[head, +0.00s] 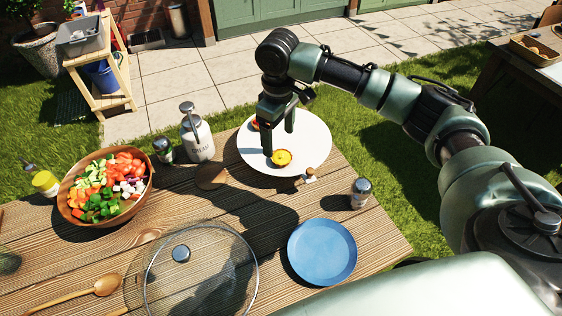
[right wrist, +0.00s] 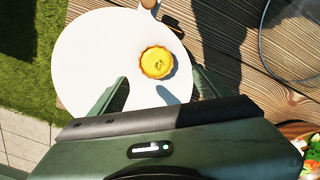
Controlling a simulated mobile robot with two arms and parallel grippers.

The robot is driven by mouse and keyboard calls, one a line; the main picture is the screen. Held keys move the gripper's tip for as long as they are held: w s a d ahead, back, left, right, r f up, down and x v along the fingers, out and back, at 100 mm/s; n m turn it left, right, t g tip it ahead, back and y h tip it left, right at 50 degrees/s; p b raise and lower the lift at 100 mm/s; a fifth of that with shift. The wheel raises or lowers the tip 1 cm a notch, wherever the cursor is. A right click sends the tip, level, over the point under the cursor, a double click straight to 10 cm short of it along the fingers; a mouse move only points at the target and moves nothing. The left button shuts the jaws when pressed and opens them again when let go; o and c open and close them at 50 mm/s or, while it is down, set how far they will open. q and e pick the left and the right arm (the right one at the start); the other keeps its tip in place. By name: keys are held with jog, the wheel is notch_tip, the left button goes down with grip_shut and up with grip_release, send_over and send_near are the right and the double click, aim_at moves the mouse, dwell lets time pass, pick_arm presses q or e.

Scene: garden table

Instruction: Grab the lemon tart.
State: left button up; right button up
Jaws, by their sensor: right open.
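The lemon tart (head: 281,158) is a small round yellow tart with a brown crust. It lies on a large white round board (head: 312,150) on the wooden table. In the right wrist view the tart (right wrist: 156,62) sits beyond and between my fingertips, apart from both. My right gripper (head: 279,143) is open and empty above the white board, fingers pointing down over the tart. Its two green fingers also show in the right wrist view (right wrist: 158,88). My left gripper is in neither view.
An orange-red item (head: 255,124) is partly hidden behind my right gripper on the board. A small brown-and-white item (head: 309,175) sits at the board's near edge. A shaker (head: 361,192), blue plate (head: 322,251), white canister (head: 197,137), salad bowl (head: 75,208) and mesh cover (head: 215,285) stand around.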

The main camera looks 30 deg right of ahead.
aim_at(282, 155)
jog(key=shift+f, duration=0.5)
jog(key=f, duration=0.2)
jog(key=f+p, duration=0.1)
jog(key=f, duration=0.3)
jog(key=shift+d+p, duration=0.3)
jog(key=shift+d, duration=0.1)
jog(key=c, duration=1.5)
jog(key=shift+o, duration=0.2)
